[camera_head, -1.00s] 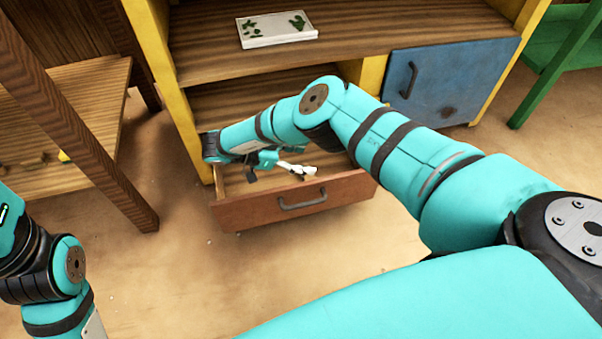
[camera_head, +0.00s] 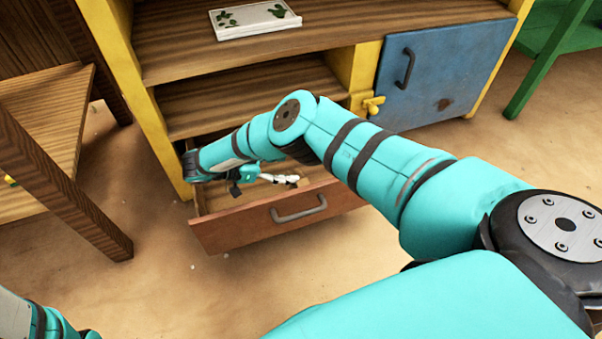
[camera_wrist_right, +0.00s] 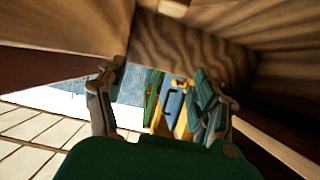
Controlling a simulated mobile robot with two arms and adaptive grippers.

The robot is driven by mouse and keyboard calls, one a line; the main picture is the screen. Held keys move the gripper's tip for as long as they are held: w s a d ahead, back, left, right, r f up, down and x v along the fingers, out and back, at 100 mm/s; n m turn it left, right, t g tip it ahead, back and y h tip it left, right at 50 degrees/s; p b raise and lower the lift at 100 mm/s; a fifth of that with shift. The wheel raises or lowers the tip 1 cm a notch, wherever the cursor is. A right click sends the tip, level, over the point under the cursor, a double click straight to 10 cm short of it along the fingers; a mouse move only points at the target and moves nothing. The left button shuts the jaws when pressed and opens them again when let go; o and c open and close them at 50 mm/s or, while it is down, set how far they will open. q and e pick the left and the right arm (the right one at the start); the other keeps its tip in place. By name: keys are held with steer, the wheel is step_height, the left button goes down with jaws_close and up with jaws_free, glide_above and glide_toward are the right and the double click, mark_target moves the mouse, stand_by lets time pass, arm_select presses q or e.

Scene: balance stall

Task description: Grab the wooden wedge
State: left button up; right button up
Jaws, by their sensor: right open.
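My right arm reaches over an open brown drawer (camera_head: 245,228), and my right gripper (camera_head: 264,186) is down inside it. Its two fingers stand apart, one dark and one pale. In the right wrist view the gripper (camera_wrist_right: 162,70) is open, with nothing clearly held between its fingers. I cannot make out the wooden wedge for sure in either view; my forearm and the drawer front hide part of the drawer. Of my left arm only a piece shows at the bottom left of the head view; its gripper is out of view.
The drawer sits below a wooden shelf in a yellow-framed cabinet. A white tile-like box (camera_head: 258,20) with green marks lies on the upper shelf. A blue door (camera_head: 440,75) with a yellow latch (camera_head: 373,105) is to the right. A wooden table stands at the left.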

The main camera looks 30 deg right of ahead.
steer(key=b, duration=0.4)
glide_toward(306, 181)
steer(key=x, duration=0.3)
steer(key=shift+d+f, duration=0.2)
steer(key=shift+b+x, duration=0.3)
steer(key=shift+x, duration=0.65)
steer(key=b+x, duration=0.2)
steer(key=x, duration=0.3)
steer(key=shift+d, duration=0.25)
steer(key=shift+s, duration=0.1)
steer(key=shift+r, duration=0.1)
steer(key=shift+c, duration=0.3)
steer(key=c, duration=1.2)
jaws_close()
